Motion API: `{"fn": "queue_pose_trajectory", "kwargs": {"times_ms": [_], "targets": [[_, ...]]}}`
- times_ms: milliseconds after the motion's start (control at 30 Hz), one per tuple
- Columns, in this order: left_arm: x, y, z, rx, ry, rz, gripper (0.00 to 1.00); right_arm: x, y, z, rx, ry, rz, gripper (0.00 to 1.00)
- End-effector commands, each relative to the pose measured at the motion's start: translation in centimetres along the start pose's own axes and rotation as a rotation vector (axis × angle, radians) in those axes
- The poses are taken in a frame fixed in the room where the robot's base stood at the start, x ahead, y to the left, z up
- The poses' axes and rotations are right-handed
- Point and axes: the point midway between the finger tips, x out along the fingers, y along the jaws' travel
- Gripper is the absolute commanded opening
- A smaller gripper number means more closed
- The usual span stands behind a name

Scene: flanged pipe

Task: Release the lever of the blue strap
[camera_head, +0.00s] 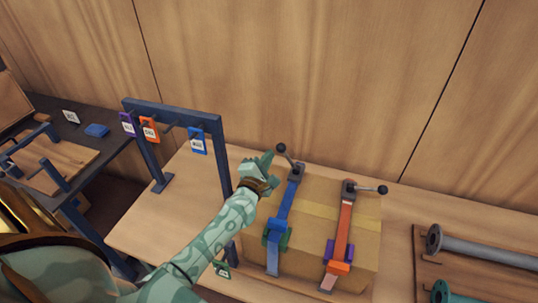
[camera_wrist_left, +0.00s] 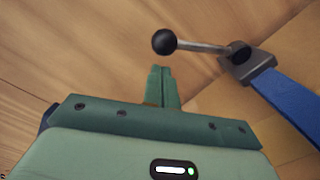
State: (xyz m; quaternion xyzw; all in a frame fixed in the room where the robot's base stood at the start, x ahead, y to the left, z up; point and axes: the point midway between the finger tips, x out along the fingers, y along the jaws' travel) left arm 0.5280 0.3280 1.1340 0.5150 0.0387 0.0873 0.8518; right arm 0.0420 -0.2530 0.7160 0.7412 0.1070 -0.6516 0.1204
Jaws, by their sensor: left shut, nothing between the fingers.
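The blue strap (camera_head: 284,207) runs over a cardboard box (camera_head: 313,208). Its lever (camera_head: 290,158) sits at the strap's far end, with a dark ball knob pointing up and to the left. In the left wrist view the lever's ball (camera_wrist_left: 164,41) and grey rod lie just beyond my fingertips, and the blue strap (camera_wrist_left: 289,101) runs off to the right. My left gripper (camera_head: 268,159) is shut and empty, just left of the lever and apart from it. It also shows in the left wrist view (camera_wrist_left: 161,72). My right gripper is not in view.
An orange strap (camera_head: 342,230) with its own lever (camera_head: 367,190) pointing right crosses the same box. A dark blue frame (camera_head: 172,112) with hanging tags stands left. A grey flanged pipe (camera_head: 485,251) lies at the right. A wooden wall closes the back.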

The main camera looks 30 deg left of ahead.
Motion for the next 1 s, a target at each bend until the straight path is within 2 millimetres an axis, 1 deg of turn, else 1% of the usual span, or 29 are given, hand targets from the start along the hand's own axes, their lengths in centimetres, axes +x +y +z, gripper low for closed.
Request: {"fn": "queue_pose_trajectory", "kwargs": {"times_ms": [67, 200, 467, 1000], "targets": [[0.1, 0.1, 0.4, -0.001, 0.000, 0.000, 0.00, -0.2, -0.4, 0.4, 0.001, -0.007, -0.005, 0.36], [0.1, 0.0, 0.5, 0.000, 0.000, 0.000, 0.00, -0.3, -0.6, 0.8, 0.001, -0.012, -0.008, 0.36], [0.1, 0.0, 0.5, 0.002, 0.000, 0.000, 0.00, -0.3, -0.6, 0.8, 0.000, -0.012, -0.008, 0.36], [0.2, 0.4, 1.4, 0.089, -0.001, -0.004, 0.00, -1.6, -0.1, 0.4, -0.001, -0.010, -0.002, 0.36]]}}
